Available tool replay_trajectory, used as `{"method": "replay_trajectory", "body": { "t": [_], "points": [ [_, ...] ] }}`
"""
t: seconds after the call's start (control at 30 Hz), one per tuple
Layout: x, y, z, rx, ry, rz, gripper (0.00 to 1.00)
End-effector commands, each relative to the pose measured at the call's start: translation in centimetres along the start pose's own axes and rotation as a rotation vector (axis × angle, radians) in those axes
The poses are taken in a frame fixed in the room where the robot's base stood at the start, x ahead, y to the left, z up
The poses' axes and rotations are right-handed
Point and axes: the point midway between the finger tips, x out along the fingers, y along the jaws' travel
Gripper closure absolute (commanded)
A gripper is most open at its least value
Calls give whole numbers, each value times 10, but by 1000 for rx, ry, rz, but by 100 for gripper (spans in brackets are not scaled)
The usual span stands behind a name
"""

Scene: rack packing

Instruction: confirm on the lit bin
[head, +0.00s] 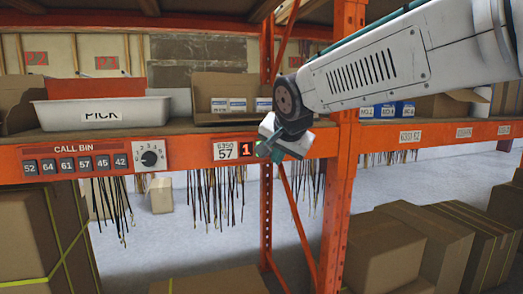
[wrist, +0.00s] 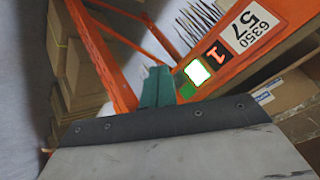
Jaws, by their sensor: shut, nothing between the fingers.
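The lit bin's label (head: 225,151) reads 57, with a red display (head: 246,147) showing 1 beside it on the orange beam. The label (wrist: 252,28) and display (wrist: 215,52) also show in the wrist view. A bright white square button (wrist: 197,72) with a green edge sits beside the display. My gripper (head: 268,147) is shut and empty at the beam, over the button's place in the head view. In the wrist view its teal fingers (wrist: 158,88) are right beside the button; I cannot tell whether they touch. Above the label is an open cardboard bin (head: 218,83) holding small white boxes.
A call bin panel (head: 80,164) with numbered keys and a dial is at the left of the beam. An orange upright (head: 339,190) stands right of my gripper. Dark cables (head: 215,195) hang below the beam.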

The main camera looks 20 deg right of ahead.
Motion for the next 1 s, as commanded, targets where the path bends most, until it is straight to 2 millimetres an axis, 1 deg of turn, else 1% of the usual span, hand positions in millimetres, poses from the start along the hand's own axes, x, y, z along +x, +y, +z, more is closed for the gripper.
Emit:
{"method": "replay_trajectory", "body": {
  "t": [0.17, 0.27, 0.37, 0.7, 0.83, 1.0],
  "points": [
    [1, 0, 0, -1, -1, 1, 100],
    [5, -3, -3, -1, -2, 2, 100],
    [13, -9, -8, -2, -2, 2, 100],
    [47, -32, -32, -2, -2, 4, 100],
    [55, -38, -39, -1, -2, 3, 100],
    [60, -43, -44, -1, -1, 2, 100]
  ]
}}
